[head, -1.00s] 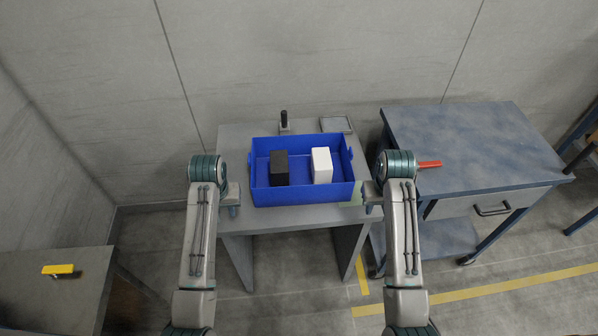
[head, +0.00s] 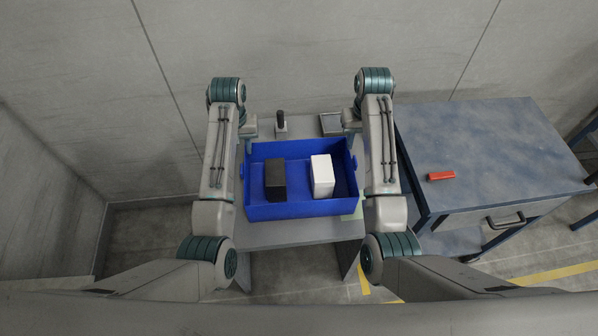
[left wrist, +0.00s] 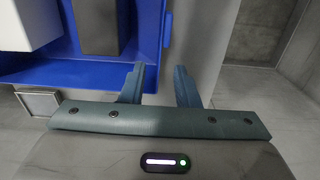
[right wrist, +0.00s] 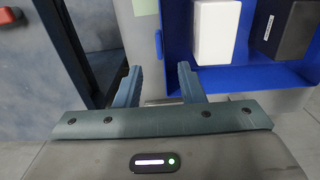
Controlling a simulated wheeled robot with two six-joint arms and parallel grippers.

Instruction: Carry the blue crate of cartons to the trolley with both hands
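The blue crate (head: 300,210) sits on a grey table (head: 285,236), with a black carton (head: 275,180) and a white carton (head: 322,176) standing in it. My left gripper (head: 251,130) is by the crate's back left corner. In the left wrist view its fingers (left wrist: 158,88) are apart and empty, one close to the crate wall. My right gripper (head: 350,124) is by the back right corner; in the right wrist view its fingers (right wrist: 157,86) are apart and empty, beside the crate. The trolley (head: 480,150), with a blue-grey top, stands right of the table.
A red object (head: 441,176) lies on the trolley's top, which is otherwise clear. A small black-handled item (head: 281,124) and a grey square tray (head: 332,124) are behind the crate. The wall (head: 300,60) rises close behind the table.

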